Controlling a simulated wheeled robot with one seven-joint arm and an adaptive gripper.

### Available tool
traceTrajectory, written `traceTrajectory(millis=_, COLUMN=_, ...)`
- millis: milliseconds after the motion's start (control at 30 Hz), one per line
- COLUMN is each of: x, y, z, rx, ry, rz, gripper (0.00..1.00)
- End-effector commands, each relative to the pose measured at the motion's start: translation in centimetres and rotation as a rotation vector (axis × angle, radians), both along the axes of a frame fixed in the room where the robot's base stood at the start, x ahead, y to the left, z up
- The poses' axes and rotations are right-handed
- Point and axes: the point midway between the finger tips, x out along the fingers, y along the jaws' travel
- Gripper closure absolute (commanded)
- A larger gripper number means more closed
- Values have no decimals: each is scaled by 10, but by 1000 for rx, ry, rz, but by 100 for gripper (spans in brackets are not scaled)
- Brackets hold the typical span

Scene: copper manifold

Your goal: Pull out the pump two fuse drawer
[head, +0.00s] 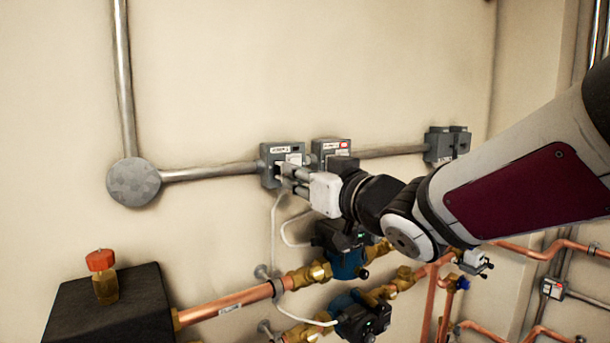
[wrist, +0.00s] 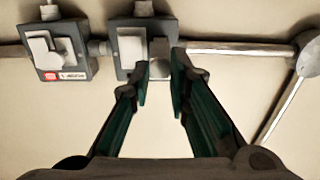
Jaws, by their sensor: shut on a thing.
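Two grey fuse boxes sit side by side on the wall. The left box (head: 268,166) in the head view has a white label too small to read. The right box (head: 331,146) has a white label with a red patch. My gripper (head: 287,173) reaches the front of the left box. In the wrist view the picture is turned over, so this box (wrist: 127,70) is on the right. My gripper (wrist: 159,84) is shut on a small pale grey fuse drawer (wrist: 160,67) at that box's edge. I cannot tell how far the drawer stands out.
The red-marked box (wrist: 85,66) is close beside in the wrist view. Conduit (head: 212,171) runs to a round junction box (head: 133,182). Pumps (head: 345,255), white cables and copper pipes (head: 225,306) lie below. Another grey box (head: 440,146) is farther right.

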Motion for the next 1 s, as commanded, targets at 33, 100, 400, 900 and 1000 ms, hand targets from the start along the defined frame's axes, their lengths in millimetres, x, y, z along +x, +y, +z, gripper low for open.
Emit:
traceTrajectory(millis=33, x=-1, y=0, z=-1, rx=-2, ry=1, rz=0, gripper=100)
traceTrajectory(millis=100, x=-1, y=0, z=-1, rx=-2, ry=1, rz=0, gripper=74)
traceTrajectory(millis=400, x=0, y=0, z=0, rx=-1, ry=0, rz=0, gripper=63)
traceTrajectory(millis=900, x=-54, y=-36, z=1, rx=-1, ry=-3, rz=-1, gripper=63)
traceTrajectory(millis=1000, x=-69, y=-46, z=1, rx=-1, ry=-3, rz=-1, gripper=63)
